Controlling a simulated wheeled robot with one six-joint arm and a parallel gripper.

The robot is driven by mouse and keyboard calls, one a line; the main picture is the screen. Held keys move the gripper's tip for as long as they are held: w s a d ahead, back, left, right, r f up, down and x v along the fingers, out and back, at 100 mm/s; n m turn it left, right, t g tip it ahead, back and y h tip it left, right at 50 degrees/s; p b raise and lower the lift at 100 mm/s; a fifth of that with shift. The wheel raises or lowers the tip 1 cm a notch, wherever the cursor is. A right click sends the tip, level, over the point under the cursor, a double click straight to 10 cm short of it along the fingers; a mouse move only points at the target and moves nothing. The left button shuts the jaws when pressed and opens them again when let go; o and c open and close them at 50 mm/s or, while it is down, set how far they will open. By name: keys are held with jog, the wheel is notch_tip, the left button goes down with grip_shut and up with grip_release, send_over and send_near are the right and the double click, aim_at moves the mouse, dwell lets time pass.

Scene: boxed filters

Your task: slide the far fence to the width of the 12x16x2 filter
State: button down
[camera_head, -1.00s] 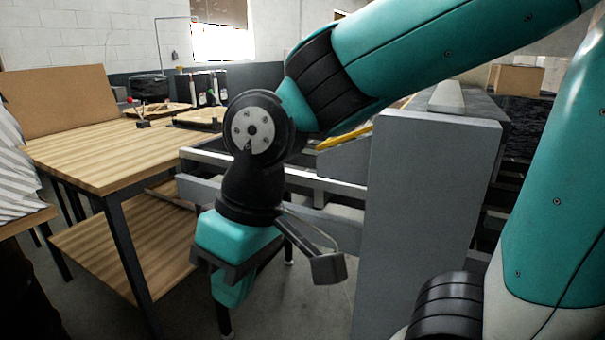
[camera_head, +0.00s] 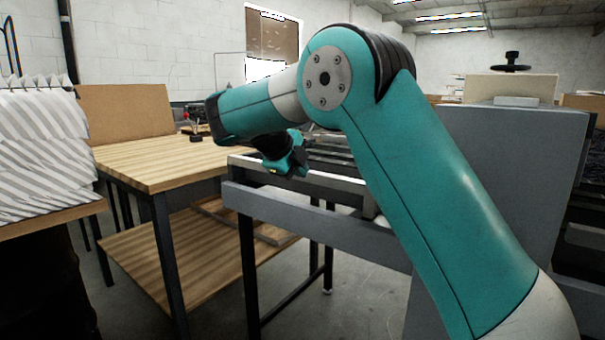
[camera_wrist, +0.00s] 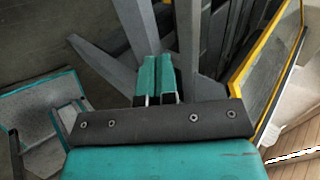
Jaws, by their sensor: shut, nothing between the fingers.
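My gripper (camera_wrist: 157,62) is shut and empty in the wrist view, its two teal fingers side by side over grey metal bars. In the head view my gripper (camera_head: 290,168) hangs low over the near side of the grey metal frame (camera_head: 290,212); its fingertips are hard to make out. A yellow-edged rail (camera_wrist: 243,72) runs to the right of the fingers in the wrist view, apart from them. I cannot tell for sure whether it is the far fence. My arm hides much of the frame's top in the head view. No filter size label is readable.
A wooden table (camera_head: 165,163) with a lower shelf stands left of the frame. A stack of white, grey-striped pleated pieces (camera_head: 40,150) is at the far left. A tall grey cabinet (camera_head: 510,170) stands right of the frame. Floor shows between the legs.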

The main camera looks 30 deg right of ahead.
aim_at(326, 186)
jog(key=x, duration=0.3)
jog(key=r+x, duration=0.1)
jog(key=x, duration=0.2)
jog(key=d+p+x, duration=0.1)
jog(key=x, duration=0.2)
jog(key=shift+w+d+r, duration=0.1)
jog(key=shift+w+d, duration=0.1)
jog(key=shift+w, duration=0.05)
jog(key=shift+w+d, duration=0.3)
jog(key=shift+d, duration=0.35)
